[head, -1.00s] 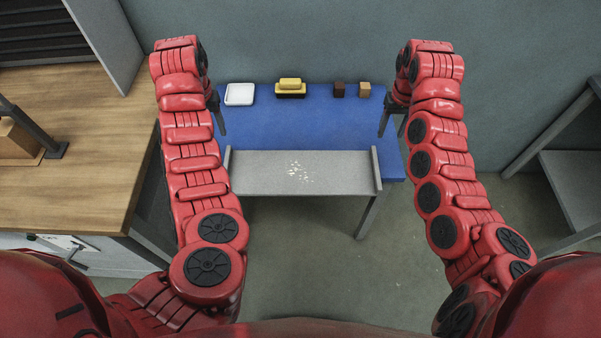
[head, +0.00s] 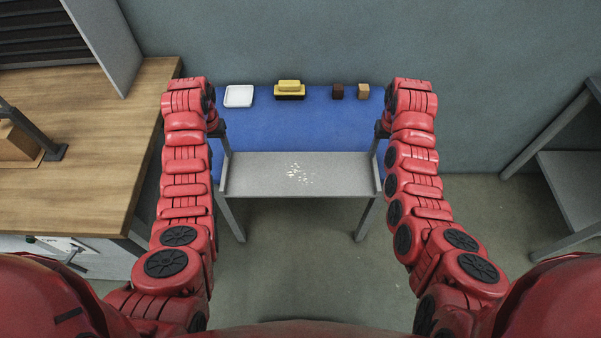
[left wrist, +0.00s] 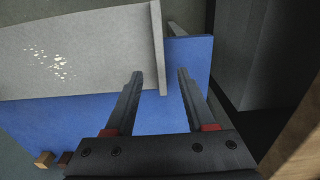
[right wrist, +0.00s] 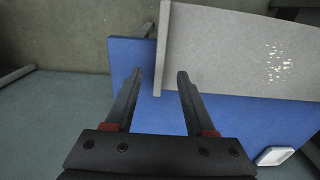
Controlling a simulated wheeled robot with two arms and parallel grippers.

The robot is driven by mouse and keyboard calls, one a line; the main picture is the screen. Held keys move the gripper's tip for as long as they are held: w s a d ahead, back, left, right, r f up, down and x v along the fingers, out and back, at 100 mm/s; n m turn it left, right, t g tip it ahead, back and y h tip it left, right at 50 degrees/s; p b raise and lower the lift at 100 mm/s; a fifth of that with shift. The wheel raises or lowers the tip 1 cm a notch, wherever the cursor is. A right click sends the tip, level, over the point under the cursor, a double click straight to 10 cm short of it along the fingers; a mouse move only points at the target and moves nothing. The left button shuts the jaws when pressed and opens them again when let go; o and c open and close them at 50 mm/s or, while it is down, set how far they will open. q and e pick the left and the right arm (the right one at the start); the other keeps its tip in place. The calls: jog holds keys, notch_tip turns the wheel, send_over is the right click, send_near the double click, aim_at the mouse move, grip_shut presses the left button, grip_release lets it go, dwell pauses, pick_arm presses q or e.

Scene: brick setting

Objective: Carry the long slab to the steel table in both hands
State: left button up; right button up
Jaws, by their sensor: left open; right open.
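The long slab (head: 250,175) is a grey board with a raised lip at each short end and pale flecks in its middle. It lies along the near edge of the blue-topped table (head: 300,130). My left gripper (head: 217,130) is open near the slab's left end; in the left wrist view the end lip (left wrist: 158,45) lines up between its fingertips (left wrist: 160,74). My right gripper (head: 382,130) is open near the right end; in the right wrist view that lip (right wrist: 162,45) lines up between its fingertips (right wrist: 160,72). Neither visibly grips the slab.
A white tray (head: 239,96), a yellow-and-black block (head: 289,88), a dark cube (head: 337,91) and a tan cube (head: 363,91) stand at the table's back. A wooden bench (head: 80,130) is at left. A grey metal shelf or table (head: 580,185) is at right. Floor between is clear.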

aim_at(225, 168)
pick_arm(q)
notch_tip(225, 168, down, 8)
jog(key=shift+s, duration=0.1)
pick_arm(e)
notch_tip(225, 168, down, 8)
jog(key=shift+f, duration=0.1)
pick_arm(q)
grip_shut()
pick_arm(e)
grip_shut()
pick_arm(q)
jog(key=shift+r, duration=0.1)
dwell(0.9)
